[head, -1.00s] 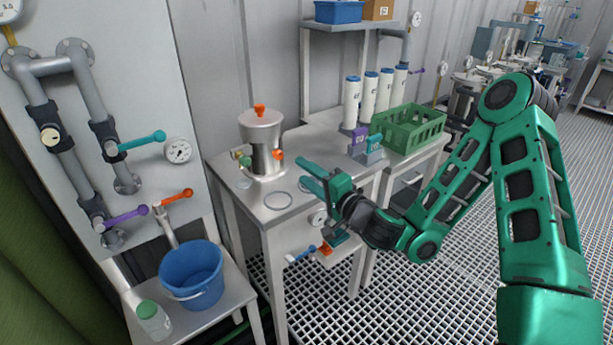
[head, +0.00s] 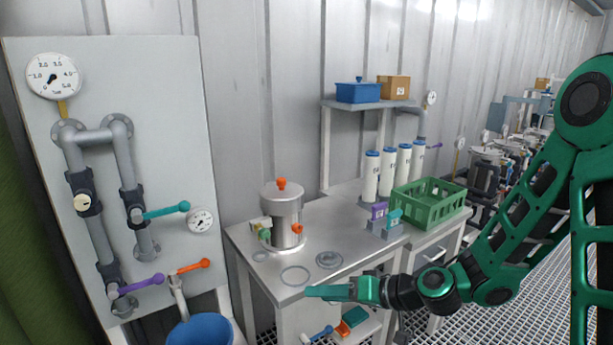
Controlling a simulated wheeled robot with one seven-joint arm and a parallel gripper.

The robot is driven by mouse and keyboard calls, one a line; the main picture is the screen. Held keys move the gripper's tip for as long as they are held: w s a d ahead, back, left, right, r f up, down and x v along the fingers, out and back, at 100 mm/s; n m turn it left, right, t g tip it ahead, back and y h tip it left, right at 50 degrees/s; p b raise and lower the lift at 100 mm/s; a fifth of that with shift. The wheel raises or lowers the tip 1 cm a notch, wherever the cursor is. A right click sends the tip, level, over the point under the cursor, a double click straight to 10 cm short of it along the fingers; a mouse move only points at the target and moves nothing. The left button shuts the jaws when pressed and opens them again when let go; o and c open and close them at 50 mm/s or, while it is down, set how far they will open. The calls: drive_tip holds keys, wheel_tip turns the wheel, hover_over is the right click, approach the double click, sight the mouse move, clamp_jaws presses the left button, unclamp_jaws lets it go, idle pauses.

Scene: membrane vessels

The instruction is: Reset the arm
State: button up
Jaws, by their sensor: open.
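My gripper (head: 330,291) is at the front edge of the steel table (head: 338,224), level and pointing left. Its jaws are open and nothing shows between them. My green arm reaches in from the right. The steel vessel (head: 283,222) with an orange knob on top stands on the table behind and left of the gripper, apart from it. A thin ring (head: 295,275) lies on the table near the fingertips. A round metal disc (head: 329,259) lies just behind the gripper.
A green crate (head: 428,206), white cylinders (head: 388,172) and a small stand with purple and teal blocks (head: 386,226) are at the table's right. A pipe panel (head: 80,250) with coloured valve handles stands at the left. A blue bucket (head: 202,331) is below it.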

drive_tip(key=s+d+m+g+h, duration=0.15)
drive_tip(key=s+d+h, duration=0.35)
drive_tip(key=d, duration=0.7)
drive_tip(key=s+d+g+h, duration=0.2)
drive_tip(key=s+d+h, duration=0.25)
drive_tip(key=d, duration=0.75)
drive_tip(key=s+d+r+m+g+h, duration=0.1)
drive_tip(key=s+d+r+m, duration=0.2)
drive_tip(key=s+d, duration=0.3)
drive_tip(key=s+d+r+m+g, duration=0.2)
drive_tip(key=s+d+r+m, duration=0.2)
drive_tip(key=s, duration=0.8)
drive_tip(key=shift+d+r+m+h, duration=0.15)
drive_tip(key=shift+d+m+h, duration=0.2)
drive_tip(key=shift+d, duration=0.75)
drive_tip(key=shift+w+f, duration=0.25)
drive_tip(key=shift+w, duration=0.3)
